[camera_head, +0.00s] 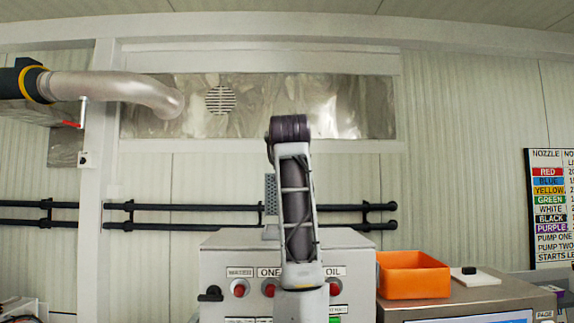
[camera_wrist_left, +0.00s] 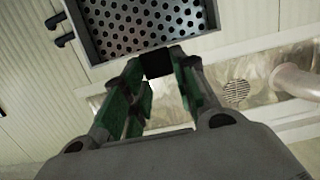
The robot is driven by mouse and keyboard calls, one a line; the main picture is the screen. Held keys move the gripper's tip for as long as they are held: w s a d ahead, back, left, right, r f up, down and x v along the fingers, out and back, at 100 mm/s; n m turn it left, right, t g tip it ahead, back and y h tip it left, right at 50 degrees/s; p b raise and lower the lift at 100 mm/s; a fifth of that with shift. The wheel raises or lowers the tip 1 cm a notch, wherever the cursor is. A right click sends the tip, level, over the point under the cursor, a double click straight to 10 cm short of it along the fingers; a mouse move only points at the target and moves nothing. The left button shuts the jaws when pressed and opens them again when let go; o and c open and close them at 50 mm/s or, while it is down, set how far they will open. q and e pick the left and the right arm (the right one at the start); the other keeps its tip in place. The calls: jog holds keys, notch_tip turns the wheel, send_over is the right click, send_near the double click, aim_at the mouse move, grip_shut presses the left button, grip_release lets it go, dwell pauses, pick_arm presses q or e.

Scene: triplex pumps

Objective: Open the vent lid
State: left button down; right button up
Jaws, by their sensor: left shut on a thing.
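The vent lid looks like a grey perforated metal panel (camera_wrist_left: 150,22) in a pale frame at the top of the left wrist view. My left gripper (camera_wrist_left: 158,66) has green-sided fingers closed on a black block, seemingly the lid's handle (camera_wrist_left: 157,62), at the panel's near edge. In the head view, a grey perforated plate (camera_head: 270,188) stands upright above the grey cabinet, partly hidden behind my arm. My left gripper is hidden there. How far the lid is open cannot be told. My right gripper is not in view.
The grey cabinet (camera_head: 225,260) has red buttons and labels. An orange bin (camera_head: 413,278) sits right of it. A silver pipe (camera_head: 120,88) comes from the left, before a metal wall panel with a round grille (camera_head: 221,100). Black rails (camera_head: 170,207) run along the back wall.

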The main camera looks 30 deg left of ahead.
pick_arm(q)
jog(key=shift+s+r, duration=0.2)
jog(key=shift+r, duration=0.25)
jog(key=c, duration=1.5)
grip_release()
jog(key=o, duration=0.4)
jog(key=shift+s+d, duration=0.15)
jog(key=shift+d, duration=0.1)
jog(key=shift+f+v, duration=0.1)
jog(key=shift+v, duration=2.85)
jog(key=shift+f+v, duration=0.15)
jog(key=shift+v, duration=2.8)
